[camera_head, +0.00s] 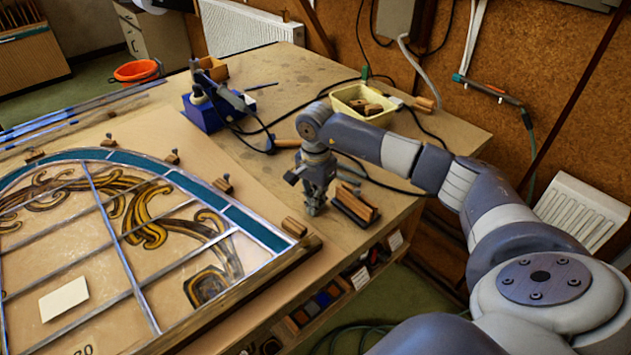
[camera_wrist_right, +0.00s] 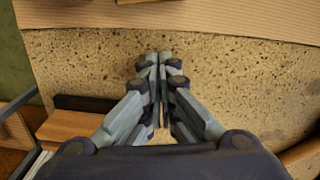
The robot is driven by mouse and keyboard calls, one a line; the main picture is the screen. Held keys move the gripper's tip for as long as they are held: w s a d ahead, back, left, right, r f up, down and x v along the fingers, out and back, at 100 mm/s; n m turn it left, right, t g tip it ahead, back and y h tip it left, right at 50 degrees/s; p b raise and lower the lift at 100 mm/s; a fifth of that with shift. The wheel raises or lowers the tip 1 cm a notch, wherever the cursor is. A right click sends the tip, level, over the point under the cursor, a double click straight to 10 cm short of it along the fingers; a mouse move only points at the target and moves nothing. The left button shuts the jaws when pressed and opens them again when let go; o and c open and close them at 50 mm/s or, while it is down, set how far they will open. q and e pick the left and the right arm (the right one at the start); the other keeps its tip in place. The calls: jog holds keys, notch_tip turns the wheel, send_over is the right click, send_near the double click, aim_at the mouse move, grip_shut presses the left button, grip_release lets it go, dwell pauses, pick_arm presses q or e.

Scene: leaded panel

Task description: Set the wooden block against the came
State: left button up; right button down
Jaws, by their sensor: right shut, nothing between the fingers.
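The stained-glass panel lies at the left in the head view, with grey lead came (camera_head: 120,236) between its pieces and a teal border (camera_head: 240,217). A small wooden block (camera_head: 294,227) sits at the panel's right corner, beside the end of the border. My right gripper (camera_head: 314,208) points down over the bench, right of that block and apart from it. In the wrist view the right gripper (camera_wrist_right: 160,58) has its fingertips together, with nothing between them. My left gripper is not in view.
A wooden piece with a dark strip (camera_head: 355,205) lies just right of the gripper; it also shows in the wrist view (camera_wrist_right: 75,125). Small blocks with pins (camera_head: 222,184) line the panel's edge. A yellow tray (camera_head: 362,103), blue soldering stand (camera_head: 205,112) and cables stand behind.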

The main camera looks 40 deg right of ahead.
aim_at(303, 222)
jog(key=a+p, duration=0.1)
jog(key=a, duration=0.1)
jog(key=s+a, duration=0.1)
jog(key=a, duration=0.1)
jog(key=shift+r+p, duration=0.15)
jog(key=shift+p, duration=0.2)
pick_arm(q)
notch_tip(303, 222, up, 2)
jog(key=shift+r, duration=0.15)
pick_arm(e)
jog(key=shift+d, duration=0.1)
jog(key=shift+s+a+f+b, duration=0.15)
jog(key=shift+a+f+b, duration=0.05)
jog(key=shift+a+b, duration=0.3)
jog(key=shift+s+a, duration=0.1)
jog(key=shift+a, duration=0.35)
jog(key=shift+r, duration=0.1)
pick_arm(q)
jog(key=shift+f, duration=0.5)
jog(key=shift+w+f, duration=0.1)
